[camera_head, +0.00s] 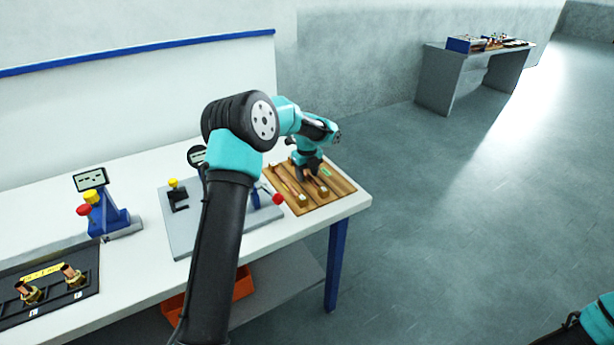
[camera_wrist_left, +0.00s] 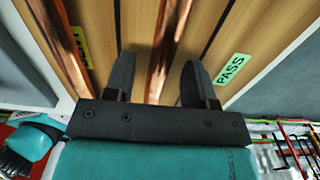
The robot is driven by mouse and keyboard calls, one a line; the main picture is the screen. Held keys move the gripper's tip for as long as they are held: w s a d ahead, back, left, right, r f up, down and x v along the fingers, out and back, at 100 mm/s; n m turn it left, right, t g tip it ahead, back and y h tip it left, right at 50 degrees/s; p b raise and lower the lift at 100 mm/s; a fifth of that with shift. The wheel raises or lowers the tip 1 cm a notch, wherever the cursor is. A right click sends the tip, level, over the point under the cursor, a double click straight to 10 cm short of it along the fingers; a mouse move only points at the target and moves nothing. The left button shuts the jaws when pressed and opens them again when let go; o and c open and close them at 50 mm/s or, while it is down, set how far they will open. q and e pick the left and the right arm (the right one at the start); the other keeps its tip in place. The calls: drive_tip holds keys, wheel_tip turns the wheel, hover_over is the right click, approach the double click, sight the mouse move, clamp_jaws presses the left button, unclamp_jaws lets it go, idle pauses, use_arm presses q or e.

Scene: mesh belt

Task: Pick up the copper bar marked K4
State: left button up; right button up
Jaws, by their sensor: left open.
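A wooden board (camera_head: 338,187) at the right end of the white table holds copper bars. My left gripper (camera_head: 309,173) is over this board, pointing down, and covers part of it. In the left wrist view my left gripper (camera_wrist_left: 158,65) is open, with one finger on each side of a copper bar (camera_wrist_left: 165,45). Another copper bar (camera_wrist_left: 62,45) lies to the left, outside the fingers. I cannot read a K4 mark on either bar. A green PASS label (camera_wrist_left: 232,69) is to the right of the fingers. My right gripper is out of view.
A grey plate (camera_head: 182,226) with a red knob (camera_head: 278,199) stands left of the board. Further left are a blue device (camera_head: 110,216) and a black tray (camera_head: 85,284) with copper fittings. Another bench (camera_head: 440,78) stands far back right.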

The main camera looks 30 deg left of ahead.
sight(307, 174)
use_arm(q)
drive_tip(key=shift+c, duration=0.3)
clamp_jaws()
drive_tip(key=shift+r, duration=0.1)
idle(0.4)
drive_tip(key=shift+r, duration=1.65)
drive_tip(key=shift+s+d+r, duration=0.1)
drive_tip(key=shift+s, duration=0.1)
drive_tip(key=s+d, duration=0.2)
drive_tip(key=s, duration=0.2)
drive_tip(key=s+d+r, duration=0.1)
drive_tip(key=s+d, duration=0.2)
drive_tip(key=s, duration=0.2)
drive_tip(key=s+d, duration=0.3)
drive_tip(key=s, duration=0.1)
drive_tip(key=shift+s+r, duration=0.15)
drive_tip(key=shift+r, duration=0.05)
